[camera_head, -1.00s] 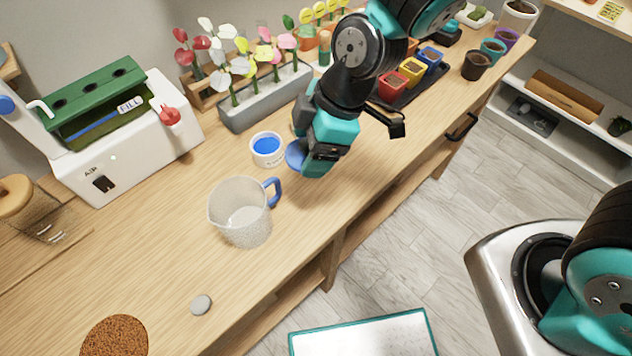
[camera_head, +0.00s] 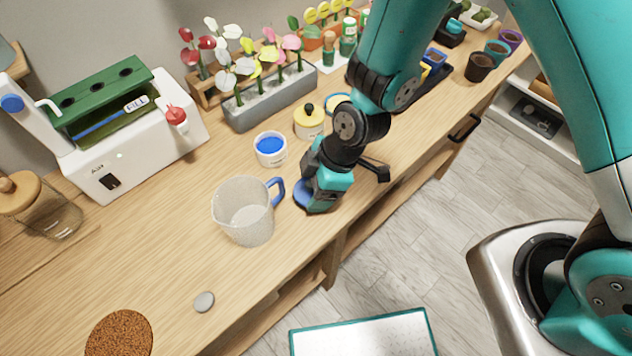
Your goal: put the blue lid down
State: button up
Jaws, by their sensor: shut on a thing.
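The blue lid (camera_head: 301,195) is a small flat disc, partly hidden by my gripper (camera_head: 308,202). My gripper is shut on it, low over the wooden counter, just right of the jug's handle. I cannot tell whether the lid touches the counter. A white tub with blue contents (camera_head: 270,149) stands up and to the left of the lid.
A clear measuring jug (camera_head: 243,212) with a blue handle stands close to the left of my gripper. A yellow pot with a black knob (camera_head: 309,121) stands behind. A grey pebble (camera_head: 204,301) and a brown round mat (camera_head: 119,334) lie at the front left. The counter's front edge is near on the right.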

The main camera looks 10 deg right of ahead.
jog(key=shift+f+b, duration=0.55)
jog(key=shift+f, duration=0.1)
jog(key=o, duration=0.9)
jog(key=shift+r, duration=0.2)
jog(key=shift+r+p, duration=0.35)
jog(key=shift+p, duration=0.15)
jog(key=b+v, duration=0.1)
jog(key=v, duration=1.1)
jog(key=s+d+r+m, duration=0.1)
jog(key=s+r+m, duration=0.2)
jog(key=r, duration=0.2)
jog(key=s+d+r+m, duration=0.2)
jog(key=s+r+m, duration=0.1)
jog(key=r+m, duration=0.1)
jog(key=s+d+r+m, duration=0.2)
jog(key=s+r+m, duration=0.2)
jog(key=r, duration=0.2)
jog(key=shift+s+d+r, duration=0.1)
jog(key=shift+d+r, duration=0.1)
jog(key=shift+r, duration=0.15)
